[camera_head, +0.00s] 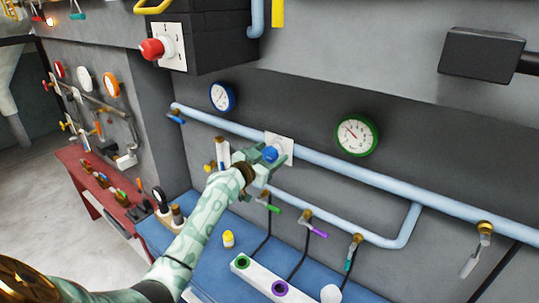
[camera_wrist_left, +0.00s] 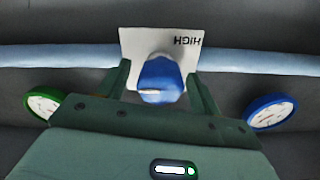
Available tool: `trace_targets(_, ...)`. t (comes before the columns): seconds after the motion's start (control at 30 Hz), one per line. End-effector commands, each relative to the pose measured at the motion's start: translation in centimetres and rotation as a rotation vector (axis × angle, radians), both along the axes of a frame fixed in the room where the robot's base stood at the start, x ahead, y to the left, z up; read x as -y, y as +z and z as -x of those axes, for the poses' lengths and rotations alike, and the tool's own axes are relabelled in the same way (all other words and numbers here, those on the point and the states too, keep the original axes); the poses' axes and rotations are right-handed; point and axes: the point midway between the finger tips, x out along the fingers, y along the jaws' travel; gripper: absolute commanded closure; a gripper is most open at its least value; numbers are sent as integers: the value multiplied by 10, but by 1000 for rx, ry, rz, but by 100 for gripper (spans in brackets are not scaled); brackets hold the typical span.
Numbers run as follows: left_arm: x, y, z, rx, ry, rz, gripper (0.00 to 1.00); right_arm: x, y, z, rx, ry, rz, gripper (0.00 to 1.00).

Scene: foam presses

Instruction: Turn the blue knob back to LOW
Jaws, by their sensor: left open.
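The blue knob (camera_head: 270,154) sits on a white plate (camera_head: 287,146) on the wall, in front of the long pale blue pipe. In the left wrist view the knob (camera_wrist_left: 160,80) shows large, with a short white mark on its face. The plate (camera_wrist_left: 131,45) there bears the upside-down word HIGH; no LOW label can be made out. My left gripper (camera_head: 263,160) is open at the knob, one finger on each side of it. In the left wrist view, small gaps seem to show between fingers and knob; contact is unclear. My right gripper is not in view.
A blue-rimmed gauge (camera_head: 222,97) and a green-rimmed gauge (camera_head: 357,134) flank the knob. Below hang valves with green, purple and teal handles (camera_head: 356,251). A white block with coloured rings (camera_head: 262,278) stands on the blue bench. A red knob (camera_head: 153,49) sits on a dark box at upper left.

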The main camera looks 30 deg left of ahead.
Motion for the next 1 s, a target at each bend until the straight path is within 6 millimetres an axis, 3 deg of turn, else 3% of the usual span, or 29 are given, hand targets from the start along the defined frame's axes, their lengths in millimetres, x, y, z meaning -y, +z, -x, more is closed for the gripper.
trace_targets(0.07,0,0,0,0,0,0,41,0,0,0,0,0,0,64)
trace_targets(0.2,0,0,0,0,0,0,80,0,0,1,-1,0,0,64)
trace_targets(0.63,-1,1,0,-5,0,61,80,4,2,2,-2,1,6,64)
trace_targets(1.0,-1,2,0,-27,1,340,80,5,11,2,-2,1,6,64)
